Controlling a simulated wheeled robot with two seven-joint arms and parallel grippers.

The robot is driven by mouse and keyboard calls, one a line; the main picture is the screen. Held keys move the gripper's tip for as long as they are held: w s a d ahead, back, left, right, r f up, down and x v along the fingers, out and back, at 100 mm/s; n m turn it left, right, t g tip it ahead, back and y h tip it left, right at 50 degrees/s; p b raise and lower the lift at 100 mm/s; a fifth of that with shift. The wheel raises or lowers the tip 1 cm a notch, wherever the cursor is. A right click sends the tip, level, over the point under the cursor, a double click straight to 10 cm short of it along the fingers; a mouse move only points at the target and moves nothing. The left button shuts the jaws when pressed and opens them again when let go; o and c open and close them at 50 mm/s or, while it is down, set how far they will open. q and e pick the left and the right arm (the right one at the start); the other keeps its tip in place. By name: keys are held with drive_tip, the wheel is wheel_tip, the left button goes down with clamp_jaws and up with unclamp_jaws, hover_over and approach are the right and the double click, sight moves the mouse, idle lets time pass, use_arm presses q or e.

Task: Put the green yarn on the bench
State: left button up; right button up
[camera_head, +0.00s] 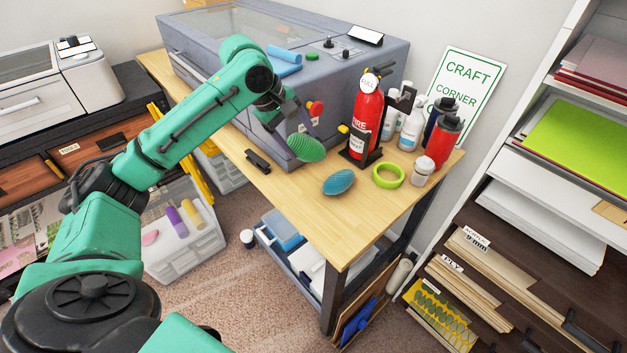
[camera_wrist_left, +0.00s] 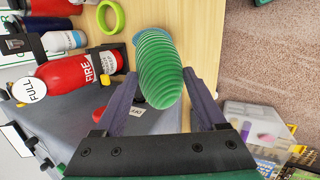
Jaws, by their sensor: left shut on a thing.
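The green yarn (camera_head: 306,148) is a ribbed oval ball in the head view, above the wooden bench (camera_head: 283,190). My left gripper (camera_head: 291,132) is shut on it. In the left wrist view the green yarn (camera_wrist_left: 158,68) sits between the two fingers of my left gripper (camera_wrist_left: 165,95), with the bench (camera_wrist_left: 196,25) behind it. Whether the yarn touches the bench top is hard to tell. My right gripper is not in view.
A blue yarn ball (camera_head: 339,182) and a green tape ring (camera_head: 388,175) lie on the bench. A red fire extinguisher (camera_head: 367,115) stands behind them. A large grey machine (camera_head: 225,75) fills the bench's back. Bare wood shows at the front edge.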

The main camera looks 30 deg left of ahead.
use_arm(q)
drive_tip(key=f, duration=0.7)
drive_tip(key=w+f+p, duration=0.1)
drive_tip(key=f, duration=0.2)
drive_tip(key=shift+d+f, duration=0.3)
drive_tip(key=shift+d, duration=0.05)
drive_tip(key=f, duration=0.4)
drive_tip(key=shift+s+a+f, duration=0.1)
drive_tip(key=shift+s+f, duration=0.05)
drive_tip(key=shift+s, duration=0.05)
drive_tip(key=shift+w+f, duration=0.1)
drive_tip(key=shift+f, duration=0.25)
drive_tip(key=o, duration=1.3)
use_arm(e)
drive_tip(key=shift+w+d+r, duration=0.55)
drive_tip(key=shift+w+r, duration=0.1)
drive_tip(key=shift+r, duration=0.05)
use_arm(q)
drive_tip(key=v, duration=1.2)
drive_tip(key=shift+b, duration=0.45)
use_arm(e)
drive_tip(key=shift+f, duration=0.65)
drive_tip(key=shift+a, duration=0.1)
